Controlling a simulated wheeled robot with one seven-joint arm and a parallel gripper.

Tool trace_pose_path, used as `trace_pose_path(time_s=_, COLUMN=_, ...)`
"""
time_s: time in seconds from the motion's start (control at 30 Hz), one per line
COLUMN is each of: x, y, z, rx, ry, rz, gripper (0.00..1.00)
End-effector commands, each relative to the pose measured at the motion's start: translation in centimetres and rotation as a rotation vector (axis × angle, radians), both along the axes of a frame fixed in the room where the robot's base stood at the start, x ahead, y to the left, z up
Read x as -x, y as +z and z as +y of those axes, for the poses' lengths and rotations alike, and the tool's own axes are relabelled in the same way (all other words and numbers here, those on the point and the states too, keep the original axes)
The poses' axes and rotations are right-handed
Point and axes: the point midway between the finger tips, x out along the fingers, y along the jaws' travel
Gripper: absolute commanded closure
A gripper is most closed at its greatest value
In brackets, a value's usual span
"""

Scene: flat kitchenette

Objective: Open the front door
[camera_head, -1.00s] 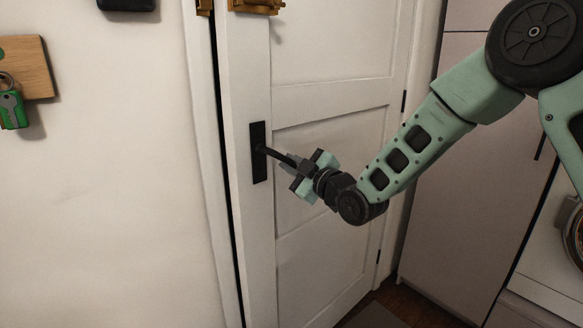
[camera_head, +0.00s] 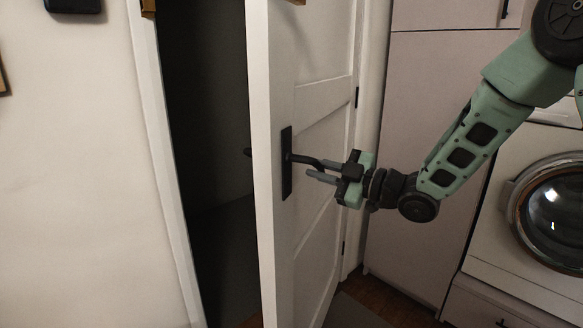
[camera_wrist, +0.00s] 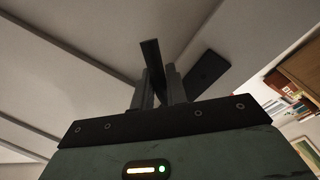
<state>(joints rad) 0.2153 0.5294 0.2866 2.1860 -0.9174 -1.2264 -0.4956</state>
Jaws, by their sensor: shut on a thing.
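The white panelled front door (camera_head: 322,165) stands part open, swung toward me, with a dark gap between its free edge and the frame. Its black lever handle (camera_head: 308,160) sits on a black plate (camera_head: 287,163) near that edge. My gripper (camera_head: 322,171) is at the lever from the right, its fingers shut on it. In the wrist view the fingers (camera_wrist: 160,88) close around the black lever (camera_wrist: 152,62), and the plate (camera_wrist: 207,75) shows to the right. The far-side handle (camera_head: 247,153) pokes into the gap.
The dark opening (camera_head: 210,150) lies left of the door, beside the white frame (camera_head: 165,160) and wall. A tall pale cabinet (camera_head: 420,120) and a front-loading washer (camera_head: 545,200) stand on the right, near my arm.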

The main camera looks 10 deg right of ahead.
Motion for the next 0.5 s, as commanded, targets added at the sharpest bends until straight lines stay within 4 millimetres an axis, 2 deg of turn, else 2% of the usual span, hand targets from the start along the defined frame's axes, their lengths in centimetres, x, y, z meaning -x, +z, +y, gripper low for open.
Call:
trace_pose_path(time_s=0.03, x=0.2, y=0.1, z=-1.3, rx=-0.002, ry=-0.016, rz=-0.002, gripper=1.0)
trace_pose_path(time_s=0.13, x=0.9, y=0.1, z=-2.1, rx=-0.003, ry=-0.013, rz=0.0, gripper=1.0)
trace_pose_path(time_s=0.47, x=1.2, y=0.1, z=-2.3, rx=-0.003, ry=-0.006, rz=0.0, gripper=1.0)
trace_pose_path(time_s=0.5, x=1.2, y=0.1, z=-2.2, rx=-0.003, ry=-0.006, rz=0.0, gripper=0.83)
